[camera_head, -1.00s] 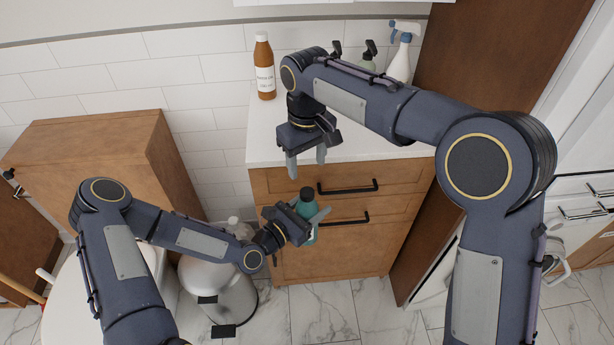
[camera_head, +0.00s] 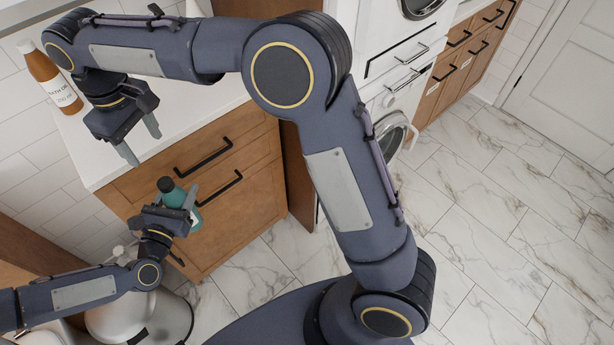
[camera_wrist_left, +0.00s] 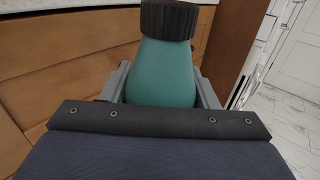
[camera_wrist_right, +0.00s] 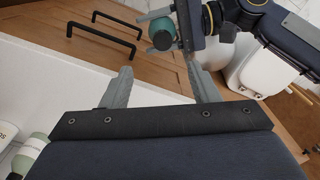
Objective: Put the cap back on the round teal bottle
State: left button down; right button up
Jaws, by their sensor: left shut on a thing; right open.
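The round teal bottle (camera_head: 176,196) is held by my left gripper (camera_head: 177,207), in front of the wooden drawers. In the left wrist view the bottle (camera_wrist_left: 165,75) stands between the two fingers, with its neck end up. A dark ribbed cap (camera_wrist_left: 168,20) sits on its top, and it also shows in the head view (camera_head: 165,184). Whether the cap is tight cannot be told. My right gripper (camera_head: 140,140) is open and empty, above and to the left of the bottle, near the counter edge. The right wrist view shows the bottle (camera_wrist_right: 158,27) beyond its fingers.
A brown bottle (camera_head: 50,80) with a white label stands on the white counter (camera_head: 200,103). Black drawer handles (camera_head: 203,155) stick out near the teal bottle. A white bin (camera_head: 115,318) is at lower left. The marble floor (camera_head: 500,220) at right is open.

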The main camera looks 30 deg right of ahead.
jog(key=s+d+r+m+t+y, duration=0.15)
jog(key=s+d, duration=0.35)
jog(key=d, duration=0.5)
jog(key=s+d+r+m+t+y, duration=0.1)
jog(key=s+d+r+m, duration=0.2)
jog(key=s+d, duration=0.5)
jog(key=s+d+f+m+t, duration=0.1)
jog(key=s+d+f+m, duration=0.1)
jog(key=s, duration=0.4)
jog(key=s+d+f+m+t+y, duration=0.1)
jog(key=s+d+f+m+t, duration=0.1)
jog(key=s+d+f, duration=0.3)
jog(key=shift+s+d+f+m, duration=0.25)
jog(key=shift+s+f+m, duration=0.3)
jog(key=shift+s, duration=0.45)
jog(key=shift+r, duration=0.1)
